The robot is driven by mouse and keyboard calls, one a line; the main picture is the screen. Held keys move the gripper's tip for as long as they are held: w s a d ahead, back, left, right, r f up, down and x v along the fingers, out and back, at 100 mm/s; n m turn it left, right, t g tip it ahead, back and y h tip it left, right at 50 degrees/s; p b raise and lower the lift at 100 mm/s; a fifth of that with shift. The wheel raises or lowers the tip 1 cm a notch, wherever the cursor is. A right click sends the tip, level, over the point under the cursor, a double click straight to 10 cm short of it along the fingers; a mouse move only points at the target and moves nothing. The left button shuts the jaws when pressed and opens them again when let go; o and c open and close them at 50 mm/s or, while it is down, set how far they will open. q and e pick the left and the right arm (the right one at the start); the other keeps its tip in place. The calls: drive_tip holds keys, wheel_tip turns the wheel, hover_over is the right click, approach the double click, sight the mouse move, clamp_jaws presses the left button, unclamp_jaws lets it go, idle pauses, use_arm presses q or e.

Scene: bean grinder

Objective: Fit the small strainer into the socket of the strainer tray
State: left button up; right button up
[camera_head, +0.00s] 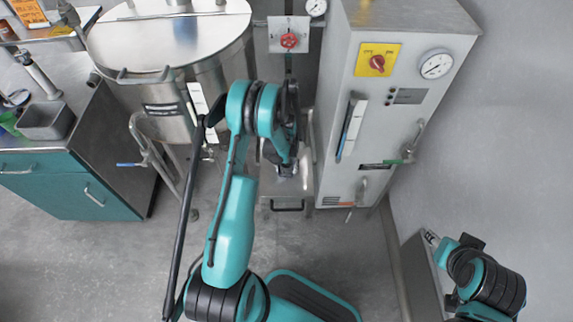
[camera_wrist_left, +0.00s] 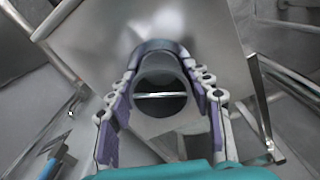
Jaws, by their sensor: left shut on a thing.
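My left gripper (camera_wrist_left: 163,72) is shut on a grey, round, hollow piece, which I take for the small strainer (camera_wrist_left: 168,124). In the left wrist view it sits between the two fingers with its dark round opening facing the camera, a thin bright bar across it. Behind it is a broad bare metal surface (camera_wrist_left: 205,32), perhaps the strainer tray. I cannot make out the socket or whether the strainer touches that surface. In the head view my left gripper (camera_head: 287,166) is low over a metal box (camera_head: 303,188) and mostly hidden by my arm. My right gripper (camera_head: 431,237) is small at the lower right.
A grey cabinet (camera_head: 398,60) with gauge and levers stands close on the right. A large steel tank (camera_head: 180,45) stands on the left, with pipes below it. A teal-fronted counter (camera_head: 60,187) is at far left. The floor in front (camera_head: 120,265) is clear.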

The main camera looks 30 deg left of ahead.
use_arm(q)
drive_tip(key=shift+f, duration=0.15)
drive_tip(key=o, duration=1.4)
wheel_tip(320, 180, up, 12)
